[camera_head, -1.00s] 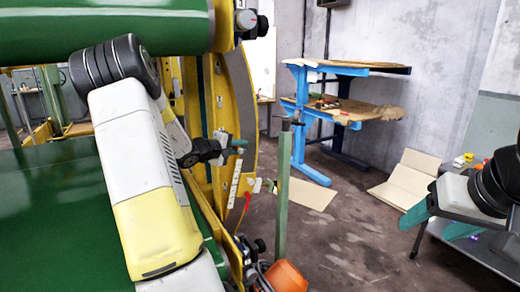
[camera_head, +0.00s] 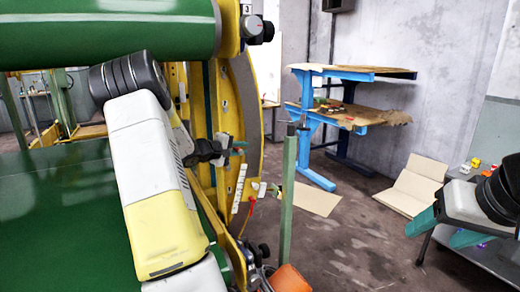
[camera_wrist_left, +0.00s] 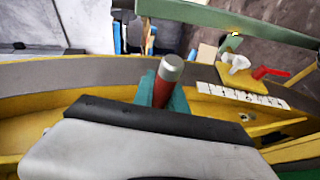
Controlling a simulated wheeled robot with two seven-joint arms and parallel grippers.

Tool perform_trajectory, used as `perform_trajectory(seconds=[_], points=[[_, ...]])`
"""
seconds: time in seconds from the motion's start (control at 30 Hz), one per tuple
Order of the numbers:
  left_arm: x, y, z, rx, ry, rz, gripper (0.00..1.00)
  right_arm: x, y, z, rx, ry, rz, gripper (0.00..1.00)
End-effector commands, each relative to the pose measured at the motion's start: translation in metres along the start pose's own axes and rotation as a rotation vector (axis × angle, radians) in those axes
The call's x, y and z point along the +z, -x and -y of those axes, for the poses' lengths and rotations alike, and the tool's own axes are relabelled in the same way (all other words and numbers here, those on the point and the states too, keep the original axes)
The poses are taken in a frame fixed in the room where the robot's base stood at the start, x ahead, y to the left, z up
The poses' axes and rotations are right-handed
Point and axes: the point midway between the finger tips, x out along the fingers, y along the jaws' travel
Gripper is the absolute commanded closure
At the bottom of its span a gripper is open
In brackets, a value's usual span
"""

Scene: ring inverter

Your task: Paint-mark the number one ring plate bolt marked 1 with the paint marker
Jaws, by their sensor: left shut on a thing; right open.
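My left gripper (camera_head: 232,150) is shut on the paint marker, in front of the yellow ring plate (camera_head: 221,110). The left wrist view shows the paint marker (camera_wrist_left: 163,85), a red cylinder with a grey end, between teal fingers (camera_wrist_left: 176,101). Its grey end points up in that view, apart from any bolt I can make out. A small bolt-like spot (camera_wrist_left: 245,118) shows on the yellow plate to its right. I cannot make out a mark 1; a label 3 (camera_head: 247,9) shows near the top. My right gripper (camera_head: 443,230) is open and empty at the right.
A green post (camera_head: 287,195) stands just right of the ring. A red lever (camera_wrist_left: 270,72) and a white strip (camera_wrist_left: 240,94) lie near the marker. A blue workbench (camera_head: 317,120) stands behind. A grey table (camera_head: 470,260) is at the right.

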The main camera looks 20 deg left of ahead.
Motion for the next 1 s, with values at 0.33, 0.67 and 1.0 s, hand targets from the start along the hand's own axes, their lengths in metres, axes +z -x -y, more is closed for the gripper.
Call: perform_trajectory(seconds=[0.33, 0.67, 1.0], points=[[-0.0017, -0.0007, 0.0, 0.0, 0.0, 0.0, 1.0, 0.0, 0.0, 0.0, 0.0, 0.0, 0.0, 0.37], [-0.0041, -0.0017, 0.0002, 0.0, 0.001, 0.0, 1.0, 0.0, 0.0, 0.0, 0.0, 0.0, 0.0, 0.37], [-0.0069, -0.0027, 0.0002, 0.0, 0.001, 0.0, 1.0, 0.0, 0.0, 0.0, 0.0, 0.0, 0.0, 0.37]])
